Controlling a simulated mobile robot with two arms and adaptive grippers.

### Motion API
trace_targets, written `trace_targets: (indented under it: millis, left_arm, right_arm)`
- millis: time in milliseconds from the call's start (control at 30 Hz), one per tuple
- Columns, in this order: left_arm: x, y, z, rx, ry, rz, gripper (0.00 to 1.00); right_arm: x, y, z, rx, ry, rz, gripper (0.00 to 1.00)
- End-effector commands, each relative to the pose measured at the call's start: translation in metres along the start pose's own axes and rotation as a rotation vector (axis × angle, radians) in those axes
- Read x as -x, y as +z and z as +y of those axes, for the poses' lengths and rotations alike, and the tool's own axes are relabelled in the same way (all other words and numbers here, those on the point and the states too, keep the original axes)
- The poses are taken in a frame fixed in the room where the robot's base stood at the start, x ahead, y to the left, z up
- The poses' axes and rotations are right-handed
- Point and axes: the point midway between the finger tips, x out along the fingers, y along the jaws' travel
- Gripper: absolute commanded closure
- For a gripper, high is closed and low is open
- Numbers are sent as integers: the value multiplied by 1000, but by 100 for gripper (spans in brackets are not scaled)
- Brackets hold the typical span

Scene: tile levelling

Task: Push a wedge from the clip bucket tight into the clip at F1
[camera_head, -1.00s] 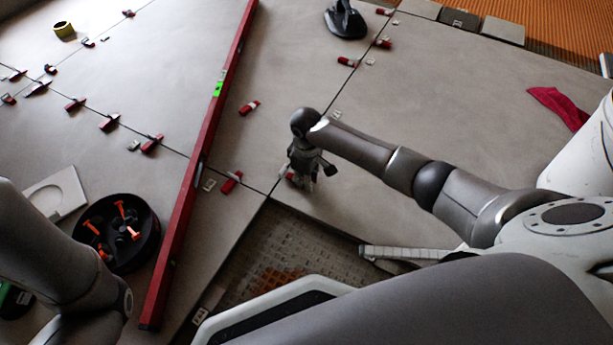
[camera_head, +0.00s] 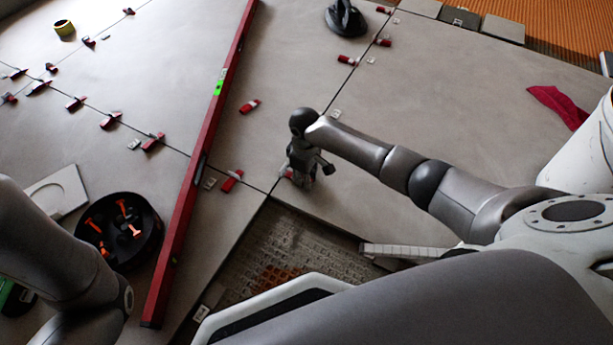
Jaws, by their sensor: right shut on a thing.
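My right gripper (camera_head: 301,184) points down at the tile edge beside the open gap, close to a tile joint. It is shut on a small red wedge (camera_head: 288,174), of which only a bit shows at its left side. The clip under the gripper is hidden by the fingers. A black round bucket (camera_head: 157,232) with orange pieces inside stands at the left, beyond my left arm. My left gripper is out of view; only its arm shows at lower left.
A long red level (camera_head: 187,213) lies across the tiles between bucket and right gripper. Red wedges in clips, such as this one (camera_head: 231,181), line the joints. A black suction cup (camera_head: 345,20) stands at the back. An untiled gap (camera_head: 300,243) lies in front.

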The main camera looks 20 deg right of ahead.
Motion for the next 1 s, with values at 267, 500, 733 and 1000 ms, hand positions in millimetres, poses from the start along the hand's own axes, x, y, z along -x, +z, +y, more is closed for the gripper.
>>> trace_targets:
  millis: [267,500,733,1000]
  left_arm:
    - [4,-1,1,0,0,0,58]
    - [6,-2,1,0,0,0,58]
    - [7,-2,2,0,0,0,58]
    - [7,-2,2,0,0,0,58]
  right_arm:
    - [0,-10,0,0,0,1,92]
    - [0,-16,0,0,1,1,92]
    - [0,-21,0,0,1,0,92]
    - [0,-21,0,0,0,0,92]
